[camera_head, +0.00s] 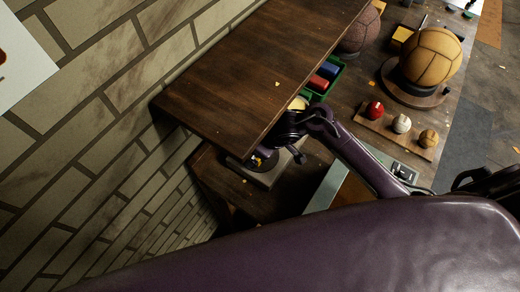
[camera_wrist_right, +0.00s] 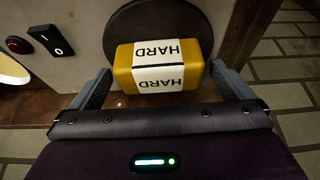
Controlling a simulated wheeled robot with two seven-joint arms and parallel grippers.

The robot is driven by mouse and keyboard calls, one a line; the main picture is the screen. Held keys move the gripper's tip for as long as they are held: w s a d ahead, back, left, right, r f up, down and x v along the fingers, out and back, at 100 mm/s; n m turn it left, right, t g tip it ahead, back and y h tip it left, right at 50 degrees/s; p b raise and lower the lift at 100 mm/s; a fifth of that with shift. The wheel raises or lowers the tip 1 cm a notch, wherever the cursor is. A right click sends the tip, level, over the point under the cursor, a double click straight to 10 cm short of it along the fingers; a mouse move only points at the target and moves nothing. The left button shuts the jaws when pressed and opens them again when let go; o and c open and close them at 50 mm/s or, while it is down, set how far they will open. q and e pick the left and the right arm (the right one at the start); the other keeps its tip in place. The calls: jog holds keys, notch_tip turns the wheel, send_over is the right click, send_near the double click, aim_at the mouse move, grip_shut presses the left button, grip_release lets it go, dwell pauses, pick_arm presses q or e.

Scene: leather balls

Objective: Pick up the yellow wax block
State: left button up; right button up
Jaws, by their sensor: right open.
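The yellow wax block (camera_wrist_right: 123,68) has a white label reading "HARD". In the right wrist view it lies in front of a round black disc (camera_wrist_right: 125,27) on a grey machine. My right gripper (camera_wrist_right: 162,78) is open, with one finger at each side of the block; I cannot tell whether they touch it. In the head view my right arm reaches under the dark shelf, and the right gripper (camera_head: 275,147) is over the machine. Only a small yellow patch shows there, mostly hidden. My left gripper is not in view.
A dark wooden shelf (camera_head: 250,70) overhangs the gripper. A green tray (camera_head: 336,78) holds red and blue blocks. A tan ball (camera_head: 430,56) rests on a round stand, near small balls on a wooden strip (camera_head: 385,130). A black switch (camera_wrist_right: 45,40) is on the machine.

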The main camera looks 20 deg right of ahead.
jog(key=shift+w+f, duration=0.2)
jog(key=shift+f, duration=0.25)
jog(key=c, duration=1.1)
jog(key=shift+a+r, duration=0.1)
